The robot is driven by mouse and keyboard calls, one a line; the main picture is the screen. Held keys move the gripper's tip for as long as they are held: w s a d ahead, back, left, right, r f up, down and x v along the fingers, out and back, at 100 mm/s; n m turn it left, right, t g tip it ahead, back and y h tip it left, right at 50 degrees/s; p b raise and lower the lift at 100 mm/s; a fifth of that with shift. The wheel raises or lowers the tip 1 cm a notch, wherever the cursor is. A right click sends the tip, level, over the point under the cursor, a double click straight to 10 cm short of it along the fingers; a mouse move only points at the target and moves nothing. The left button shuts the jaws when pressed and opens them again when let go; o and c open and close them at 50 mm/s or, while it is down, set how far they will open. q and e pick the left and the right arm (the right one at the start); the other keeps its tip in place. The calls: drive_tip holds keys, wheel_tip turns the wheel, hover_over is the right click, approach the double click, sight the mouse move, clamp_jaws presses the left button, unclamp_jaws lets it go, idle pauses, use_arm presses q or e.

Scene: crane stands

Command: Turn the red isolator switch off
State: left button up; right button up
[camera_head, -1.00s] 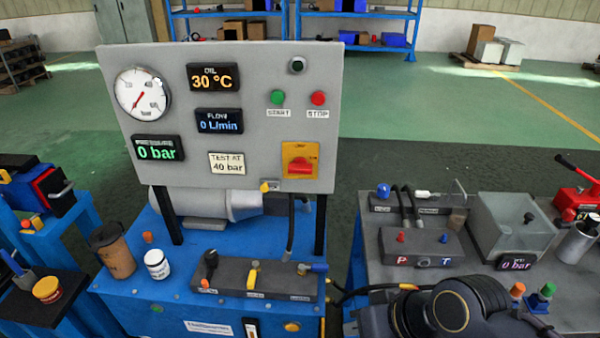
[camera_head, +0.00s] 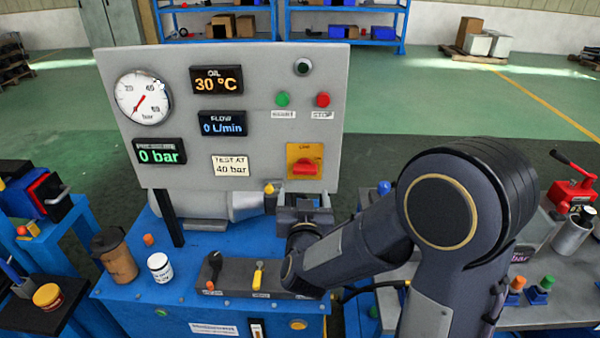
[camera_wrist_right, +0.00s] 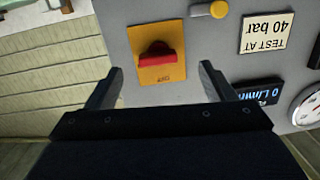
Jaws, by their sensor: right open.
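The red isolator switch (camera_head: 306,168) sits on a yellow plate (camera_head: 291,153) at the lower right of the grey panel (camera_head: 220,100). In the right wrist view the red handle (camera_wrist_right: 160,58) lies across its yellow plate (camera_wrist_right: 147,35), and the lettering appears upside down. My right gripper (camera_head: 304,192) is just below the switch in the head view. In the right wrist view its two fingers (camera_wrist_right: 160,78) are apart, one on each side of the switch, with nothing between them touching the handle as far as I can see. My left gripper is not in view.
The panel carries a pressure gauge (camera_head: 143,98), a flow display (camera_head: 222,123), a green start button (camera_head: 283,99) and a red stop button (camera_head: 323,99). A yellow knob (camera_wrist_right: 219,9) is near the switch. A brown cup (camera_head: 115,254) and white jar (camera_head: 160,266) stand on the blue bench.

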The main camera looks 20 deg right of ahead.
sight(305, 173)
drive_tip(key=shift+h, duration=0.5)
drive_tip(key=x, duration=0.5)
drive_tip(key=r+p+x, duration=0.1)
drive_tip(key=x, duration=0.1)
drive_tip(key=shift+w+d, duration=0.2)
drive_tip(key=shift+w, duration=0.15)
drive_tip(key=c, duration=1)
